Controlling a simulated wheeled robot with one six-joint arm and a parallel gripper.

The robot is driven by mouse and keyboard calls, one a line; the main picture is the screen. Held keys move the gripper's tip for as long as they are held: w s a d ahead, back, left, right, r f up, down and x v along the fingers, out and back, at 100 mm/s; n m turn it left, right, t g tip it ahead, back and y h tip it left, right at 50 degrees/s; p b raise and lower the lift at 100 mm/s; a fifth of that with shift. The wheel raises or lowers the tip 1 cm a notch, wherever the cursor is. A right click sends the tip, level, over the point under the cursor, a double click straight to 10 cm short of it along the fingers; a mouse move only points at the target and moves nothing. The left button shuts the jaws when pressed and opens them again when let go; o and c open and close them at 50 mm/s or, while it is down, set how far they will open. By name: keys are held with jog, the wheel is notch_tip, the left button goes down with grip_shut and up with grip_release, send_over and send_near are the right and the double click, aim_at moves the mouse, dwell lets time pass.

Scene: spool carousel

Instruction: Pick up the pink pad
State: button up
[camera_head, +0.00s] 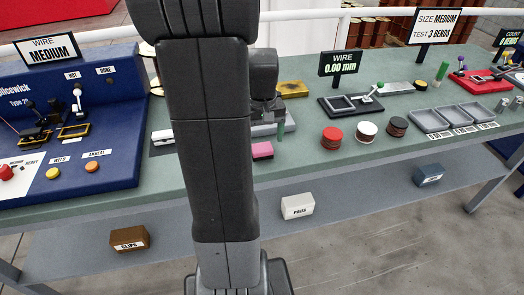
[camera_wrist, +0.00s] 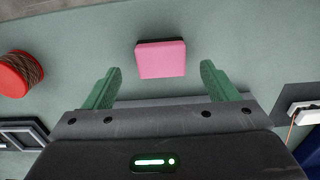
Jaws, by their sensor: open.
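The pink pad (camera_head: 262,150) lies on the green bench top, just right of my arm in the head view. In the wrist view the pink pad (camera_wrist: 161,59) lies flat, beyond the fingertips and roughly centred between them. My gripper (camera_wrist: 158,83) is open and empty, with its two green fingers apart and not touching the pad. In the head view my gripper is mostly hidden behind my arm; one green finger (camera_head: 281,129) shows near the pad.
A red spool (camera_head: 332,137) stands right of the pad, with a white-topped spool (camera_head: 367,131) beside it. Grey trays (camera_head: 466,115) lie farther right. A blue machine (camera_head: 110,130) stands at left.

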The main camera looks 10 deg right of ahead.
aim_at(262, 147)
notch_tip(262, 147, down, 4)
jog(key=shift+f, duration=0.25)
jog(key=c, duration=1.1)
jog(key=shift+r, duration=0.15)
notch_tip(262, 147, up, 10)
jog(key=shift+f, duration=0.1)
jog(key=shift+o, duration=0.9)
jog(key=shift+a+p, duration=0.1)
jog(key=shift+p, duration=0.2)
jog(key=shift+c, duration=0.2)
